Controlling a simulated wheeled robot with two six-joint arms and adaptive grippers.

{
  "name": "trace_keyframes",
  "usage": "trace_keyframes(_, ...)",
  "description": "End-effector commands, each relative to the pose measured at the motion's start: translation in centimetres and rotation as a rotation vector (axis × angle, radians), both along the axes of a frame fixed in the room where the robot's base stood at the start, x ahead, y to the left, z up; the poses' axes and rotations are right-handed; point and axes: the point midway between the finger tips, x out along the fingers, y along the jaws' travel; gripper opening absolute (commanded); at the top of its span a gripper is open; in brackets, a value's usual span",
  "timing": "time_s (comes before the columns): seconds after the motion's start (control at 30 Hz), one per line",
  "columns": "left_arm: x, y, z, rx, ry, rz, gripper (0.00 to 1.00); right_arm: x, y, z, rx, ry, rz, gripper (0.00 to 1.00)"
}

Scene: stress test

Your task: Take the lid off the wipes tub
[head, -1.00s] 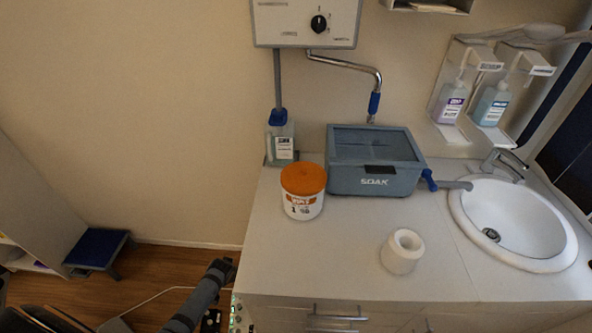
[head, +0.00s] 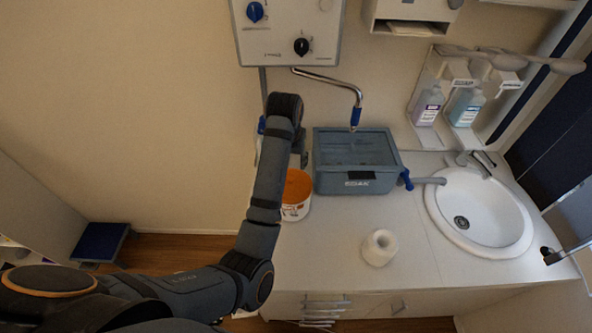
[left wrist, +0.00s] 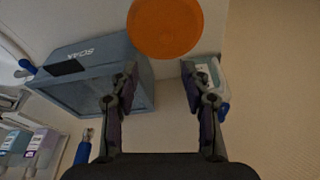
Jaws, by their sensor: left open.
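The wipes tub (head: 296,211) is white with print on its side and stands upright at the left end of the counter. Its orange lid (head: 299,185) is on it; in the left wrist view the round lid (left wrist: 165,27) shows at the top, hiding the body. My left arm crosses in front of the tub's left part in the head view. My left gripper (left wrist: 160,72) is open and empty, its fingers apart beside the lid, not around it. In the head view it is mostly hidden by the arm. My right gripper is not in view.
A grey-blue soak box (head: 356,182) stands just right of the tub, and a bottle (left wrist: 208,75) stands behind it, close to one finger. A white roll (head: 379,248) and the sink (head: 480,215) are further right. The front of the counter is mostly clear.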

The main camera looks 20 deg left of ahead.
Motion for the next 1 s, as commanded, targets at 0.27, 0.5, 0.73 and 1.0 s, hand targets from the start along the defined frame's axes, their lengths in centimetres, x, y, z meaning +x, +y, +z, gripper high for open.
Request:
trace_keyframes(0.27, 0.8, 0.2, -3.2, 0.002, 0.006, 0.001, 0.47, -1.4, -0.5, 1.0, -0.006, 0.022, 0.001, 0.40)
trace_keyframes(0.5, 1.4, 0.2, -5.3, 0.002, 0.001, 0.001, 0.47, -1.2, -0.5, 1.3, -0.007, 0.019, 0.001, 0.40)
trace_keyframes(0.73, 1.9, 0.8, -7.5, 0.003, 0.008, 0.001, 0.47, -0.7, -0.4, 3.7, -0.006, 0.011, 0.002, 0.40)
trace_keyframes(1.0, 2.6, 0.8, -10.4, 0.000, 0.002, 0.003, 0.47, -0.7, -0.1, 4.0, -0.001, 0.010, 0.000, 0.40)
